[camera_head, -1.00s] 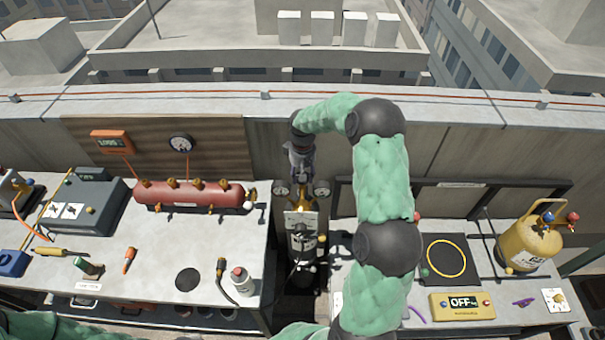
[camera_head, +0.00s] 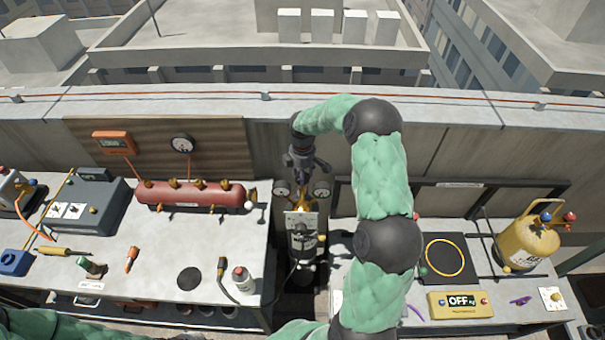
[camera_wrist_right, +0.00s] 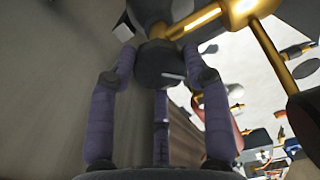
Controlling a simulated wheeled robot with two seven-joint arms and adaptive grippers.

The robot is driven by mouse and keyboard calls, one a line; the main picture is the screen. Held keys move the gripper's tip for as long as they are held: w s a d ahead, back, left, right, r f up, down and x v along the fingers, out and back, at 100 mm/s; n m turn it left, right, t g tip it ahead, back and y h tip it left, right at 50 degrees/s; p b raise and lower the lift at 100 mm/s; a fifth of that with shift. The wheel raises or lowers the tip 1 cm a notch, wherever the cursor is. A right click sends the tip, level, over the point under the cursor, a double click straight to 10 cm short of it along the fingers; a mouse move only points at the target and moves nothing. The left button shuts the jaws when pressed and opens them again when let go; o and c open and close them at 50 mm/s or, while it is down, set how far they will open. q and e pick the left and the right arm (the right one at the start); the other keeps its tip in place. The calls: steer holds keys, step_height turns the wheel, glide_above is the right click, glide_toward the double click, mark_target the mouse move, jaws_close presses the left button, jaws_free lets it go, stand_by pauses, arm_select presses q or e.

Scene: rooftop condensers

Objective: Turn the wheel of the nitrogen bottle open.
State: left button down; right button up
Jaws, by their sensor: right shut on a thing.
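The nitrogen bottle (camera_head: 303,245) stands upright, dark with a pale label, in the gap between the two benches. Brass fittings and two round gauges (camera_head: 321,190) sit at its top. My right gripper (camera_head: 302,172) comes down onto the bottle's top from behind and above. In the head view the wheel is mostly hidden by the gripper. My left gripper is out of view.
The right bench carries a yellow tank (camera_head: 527,243) and a scale display reading OFF (camera_head: 461,303). A parapet wall (camera_head: 410,145) runs behind.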

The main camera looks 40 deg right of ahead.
steer(key=n+p, duration=0.1)
steer(key=n, duration=0.3)
steer(key=shift+n, duration=0.3)
steer(key=shift+n+p, duration=0.4)
steer(key=shift+n, duration=1.8)
steer(key=o, duration=1.2)
steer(key=shift+c, duration=0.2)
step_height(320, 180, up, 12)
